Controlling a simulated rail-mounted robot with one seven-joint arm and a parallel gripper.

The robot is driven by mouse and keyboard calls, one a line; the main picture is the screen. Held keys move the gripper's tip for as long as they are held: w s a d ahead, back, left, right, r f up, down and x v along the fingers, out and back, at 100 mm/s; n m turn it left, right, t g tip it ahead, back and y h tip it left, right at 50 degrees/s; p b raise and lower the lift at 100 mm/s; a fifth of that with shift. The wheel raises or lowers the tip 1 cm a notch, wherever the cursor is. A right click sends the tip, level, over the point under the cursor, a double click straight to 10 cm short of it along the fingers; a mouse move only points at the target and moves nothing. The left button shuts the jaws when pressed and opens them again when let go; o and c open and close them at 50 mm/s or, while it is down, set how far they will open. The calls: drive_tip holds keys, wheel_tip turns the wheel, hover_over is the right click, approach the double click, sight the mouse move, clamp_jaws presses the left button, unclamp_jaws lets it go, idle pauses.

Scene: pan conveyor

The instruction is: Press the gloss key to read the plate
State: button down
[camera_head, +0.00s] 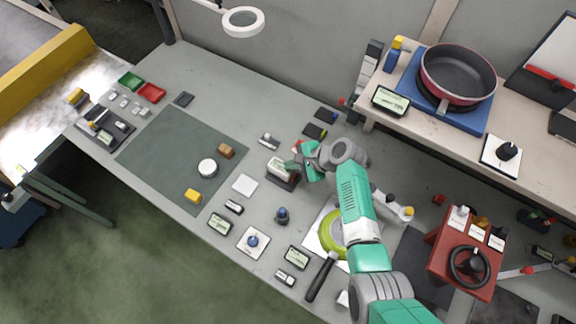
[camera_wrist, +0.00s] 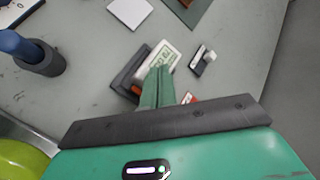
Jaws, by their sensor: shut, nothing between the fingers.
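A small meter (camera_head: 281,167) with a pale body and a small display stands on a dark base near the middle of the grey table. In the wrist view the meter (camera_wrist: 168,51) lies directly beyond my fingertips, with its dark base (camera_wrist: 125,72) on the left. My gripper (camera_head: 297,165) is shut and empty, its green fingers together. In the wrist view the gripper (camera_wrist: 160,70) overlaps the meter's near part and hides it. I cannot tell whether the tips touch it. An orange spot (camera_wrist: 136,90) shows beside the fingers; the gloss key is not clearly distinguishable.
A white square tile (camera_head: 245,185) lies left of the meter, and a small black-and-white item (camera_wrist: 203,60) lies to its right in the wrist view. A blue knob post (camera_head: 282,215) and a yellow-green round object (camera_head: 330,232) stand nearby. A dark green mat (camera_head: 170,150) is farther left.

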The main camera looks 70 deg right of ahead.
sight(292, 171)
drive_tip(key=shift+r+p, duration=0.3)
drive_tip(key=shift+r, duration=0.25)
wheel_tip(292, 171, up, 5)
drive_tip(key=p, duration=0.5)
idle(0.6)
